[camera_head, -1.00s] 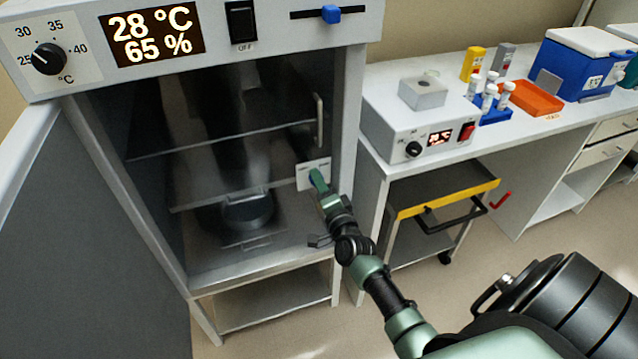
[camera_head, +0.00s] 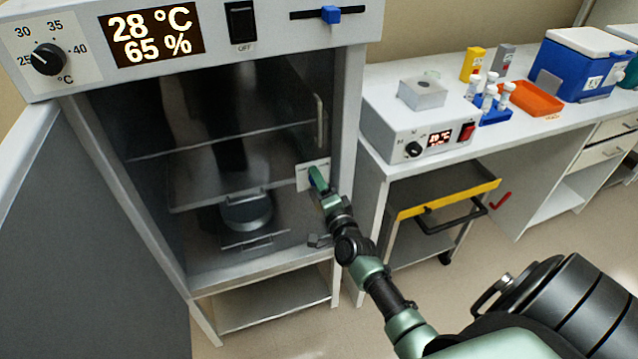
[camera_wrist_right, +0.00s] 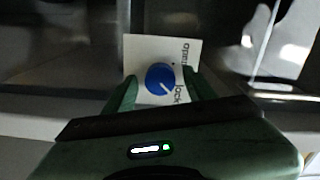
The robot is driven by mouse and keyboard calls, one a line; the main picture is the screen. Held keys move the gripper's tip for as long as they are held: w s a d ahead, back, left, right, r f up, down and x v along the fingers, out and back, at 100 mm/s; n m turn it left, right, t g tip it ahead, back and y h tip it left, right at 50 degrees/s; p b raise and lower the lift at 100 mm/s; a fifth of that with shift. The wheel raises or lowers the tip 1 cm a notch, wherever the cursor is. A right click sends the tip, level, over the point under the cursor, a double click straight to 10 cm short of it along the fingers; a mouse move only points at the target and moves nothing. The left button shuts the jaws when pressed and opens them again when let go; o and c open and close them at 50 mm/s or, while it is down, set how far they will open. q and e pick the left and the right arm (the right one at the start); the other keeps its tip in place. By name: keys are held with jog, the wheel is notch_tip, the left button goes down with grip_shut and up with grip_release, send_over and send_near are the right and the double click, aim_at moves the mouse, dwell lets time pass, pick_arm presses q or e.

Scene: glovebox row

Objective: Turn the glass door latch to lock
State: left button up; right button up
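The latch is a blue round knob (camera_wrist_right: 160,79) on a white plate (camera_wrist_right: 150,48) marked "open" and "lock". The knob's white pointer line is aimed at the lower right, toward the "lock" word. In the head view the plate (camera_head: 304,175) sits at the right edge of the glass door (camera_head: 225,125), which looks closed. My right gripper (camera_wrist_right: 161,88) has one green finger on each side of the knob, with small gaps visible, so it looks open around it. In the head view my right gripper (camera_head: 317,180) covers most of the knob. My left gripper is not in view.
A vertical door handle (camera_head: 319,121) stands above the latch. A grey outer door (camera_head: 95,240) hangs open at the left. A bench (camera_head: 390,75) with a control box (camera_head: 385,130) and a yellow-edged cart (camera_head: 445,198) are to the right.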

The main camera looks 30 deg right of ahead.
jog(key=v, duration=0.7)
jog(key=shift+s, duration=0.4)
jog(key=shift+f, duration=0.1)
